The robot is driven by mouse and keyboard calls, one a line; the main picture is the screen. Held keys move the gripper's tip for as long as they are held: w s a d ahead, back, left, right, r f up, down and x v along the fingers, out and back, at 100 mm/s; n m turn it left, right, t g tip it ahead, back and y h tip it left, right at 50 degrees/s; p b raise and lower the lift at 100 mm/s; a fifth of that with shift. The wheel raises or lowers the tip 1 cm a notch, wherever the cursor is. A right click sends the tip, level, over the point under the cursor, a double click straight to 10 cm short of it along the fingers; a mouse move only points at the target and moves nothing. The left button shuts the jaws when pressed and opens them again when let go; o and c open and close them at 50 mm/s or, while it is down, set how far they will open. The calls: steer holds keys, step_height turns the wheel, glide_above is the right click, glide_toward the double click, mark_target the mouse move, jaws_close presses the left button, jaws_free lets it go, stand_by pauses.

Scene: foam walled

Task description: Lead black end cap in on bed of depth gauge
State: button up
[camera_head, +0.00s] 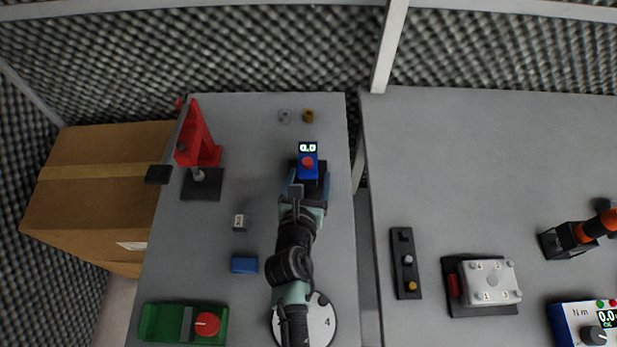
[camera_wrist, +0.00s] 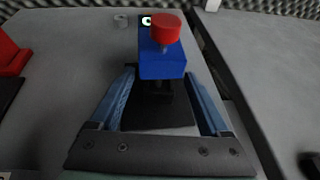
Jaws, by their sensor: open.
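The depth gauge (camera_head: 308,151) is a blue block with a lit 0.0 display and a red knob, on a black base, at the back of the left table. In the wrist view the gauge (camera_wrist: 162,64) stands straight ahead over its black bed (camera_wrist: 157,116). My gripper (camera_head: 307,187) is open at the gauge's front, also in the wrist view (camera_wrist: 160,76), with one blue finger on each side of the bed. Dark parts show under the blue block; I cannot tell whether one is the black end cap.
A grey ring (camera_head: 285,116) and a brass ring (camera_head: 308,115) lie behind the gauge. A red press (camera_head: 197,137) stands left. A gap separates the right table (camera_head: 480,180).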

jaws_close()
jaws_free()
steer(key=shift+s, duration=0.1)
steer(key=v, duration=1.2)
steer(key=shift+s+a+r+p, duration=0.1)
steer(key=shift+s+p, duration=0.25)
steer(key=shift+s, duration=0.05)
